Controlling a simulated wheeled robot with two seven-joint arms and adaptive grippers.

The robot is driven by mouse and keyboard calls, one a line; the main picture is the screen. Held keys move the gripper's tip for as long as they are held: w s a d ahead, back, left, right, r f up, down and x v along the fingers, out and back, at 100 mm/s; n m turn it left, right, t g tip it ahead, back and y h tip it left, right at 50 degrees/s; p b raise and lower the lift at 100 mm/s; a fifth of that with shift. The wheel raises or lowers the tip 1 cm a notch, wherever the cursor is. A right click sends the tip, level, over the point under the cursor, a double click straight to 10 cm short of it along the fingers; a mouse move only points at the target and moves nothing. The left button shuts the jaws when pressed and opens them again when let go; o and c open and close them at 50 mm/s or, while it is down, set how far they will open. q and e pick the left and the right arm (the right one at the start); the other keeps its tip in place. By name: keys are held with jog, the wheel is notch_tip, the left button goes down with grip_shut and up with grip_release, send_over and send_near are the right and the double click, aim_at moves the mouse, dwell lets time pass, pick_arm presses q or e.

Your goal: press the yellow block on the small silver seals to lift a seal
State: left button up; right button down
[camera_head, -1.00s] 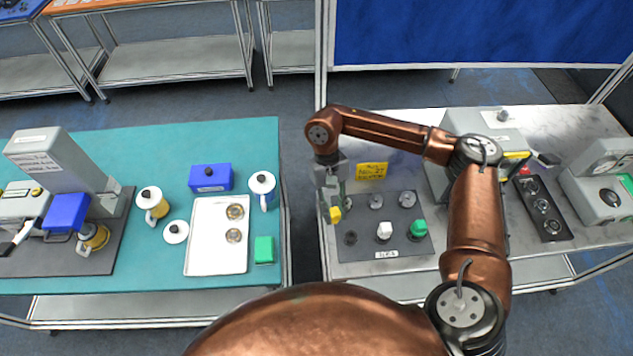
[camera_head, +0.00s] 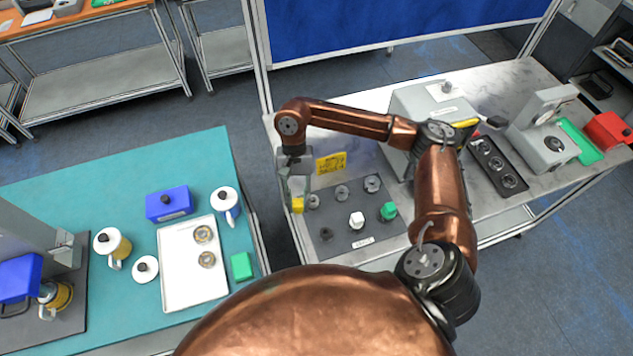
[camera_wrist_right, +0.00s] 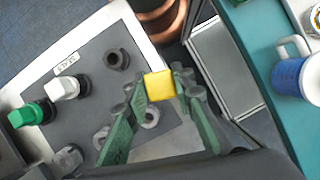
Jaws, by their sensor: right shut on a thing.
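My right gripper (camera_head: 296,198) is shut on a yellow block (camera_head: 297,206) and holds it at the left edge of a dark grey mat (camera_head: 338,247). In the right wrist view the yellow block (camera_wrist_right: 159,86) sits between the two green-grey fingers. Small silver seals stand on the mat: a left one (camera_head: 313,201), a middle one (camera_head: 342,192) and a right one (camera_head: 372,184). The left one is just right of the block. The block looks raised and apart from the seals, but its exact height is hard to tell. My left gripper is out of view.
A white block (camera_head: 357,220), a green block (camera_head: 389,211) and a dark round holder (camera_head: 326,235) are on the mat. A yellow sign (camera_head: 331,163) stands behind. A grey machine (camera_head: 433,110) is to the right. A gap separates this table from the teal table (camera_head: 100,180).

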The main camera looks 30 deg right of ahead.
jog(key=m, duration=0.2)
jog(key=m+y, duration=0.1)
jog(key=shift+w+d+f+t, duration=0.1)
jog(key=shift+w+f+t, duration=0.2)
jog(key=shift+w+f, duration=0.1)
jog(key=m, duration=0.2)
jog(key=shift+w+d+m+t+y+p, duration=0.25)
jog(key=shift+m+t+y+p, duration=0.1)
jog(key=shift+m+t+y, duration=0.05)
jog(key=w+d+r+m+t+p, duration=0.15)
jog(key=d+m+t, duration=0.45)
jog(key=m, duration=0.9)
jog(key=shift+g+h, duration=0.3)
jog(key=shift+h, duration=0.1)
notch_tip(320, 180, down, 4)
jog(key=shift+f+b, duration=0.1)
jog(key=shift+b, duration=1.1)
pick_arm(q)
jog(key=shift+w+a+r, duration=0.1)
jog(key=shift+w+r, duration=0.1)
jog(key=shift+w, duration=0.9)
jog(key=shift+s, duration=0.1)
